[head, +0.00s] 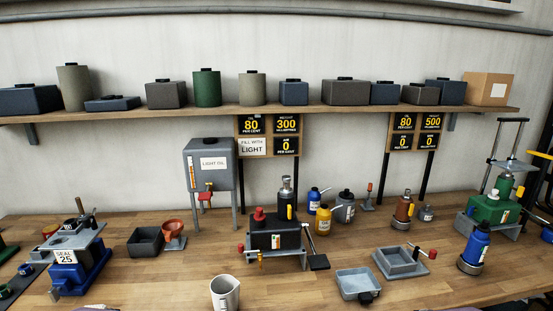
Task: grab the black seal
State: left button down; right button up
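I cannot make out a black seal for certain. A dark strip (14,283) at the left edge carries small round pieces, one of them a grey-looking round piece (25,269), too small to tell as seals. Neither of my grippers shows in the head view.
A wooden bench (180,285) holds a black pump unit (275,238), a green one (490,210), a grey tray (358,283), a white jug (225,292), an orange funnel (173,228) and several bottles. A light oil tank (209,165) stands behind. A loaded shelf (300,110) spans the wall.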

aim_at(71, 224)
jog(key=u, duration=1.55)
